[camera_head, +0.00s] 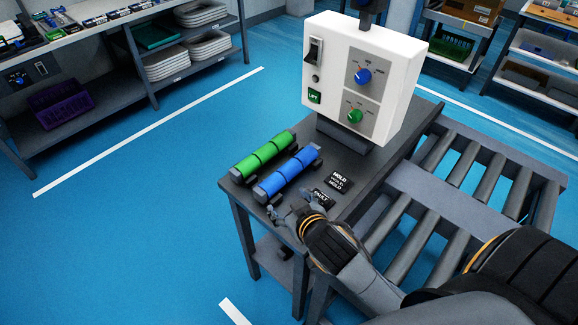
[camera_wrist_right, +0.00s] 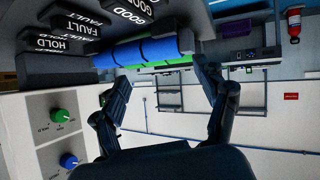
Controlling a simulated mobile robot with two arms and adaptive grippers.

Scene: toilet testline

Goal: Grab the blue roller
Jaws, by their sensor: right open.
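The blue roller (camera_head: 288,173) lies in a dark holder on the grey table, in several segments along its length. It also shows in the right wrist view (camera_wrist_right: 146,51), which looks upside down. The green roller (camera_head: 263,156) lies parallel to it on the left. My right gripper (camera_head: 282,212) is at the table's front edge, near the blue roller's near end and apart from it. In the right wrist view its two fingers (camera_wrist_right: 164,76) are spread with nothing between them. My left gripper is not in view.
A white control box (camera_head: 340,75) with knobs stands behind the rollers. Black labelled blocks, HOLD (camera_head: 338,181) and FAULT (camera_head: 322,197), sit right of the blue roller. A roller conveyor (camera_head: 440,200) adjoins on the right. Floor to the left is free.

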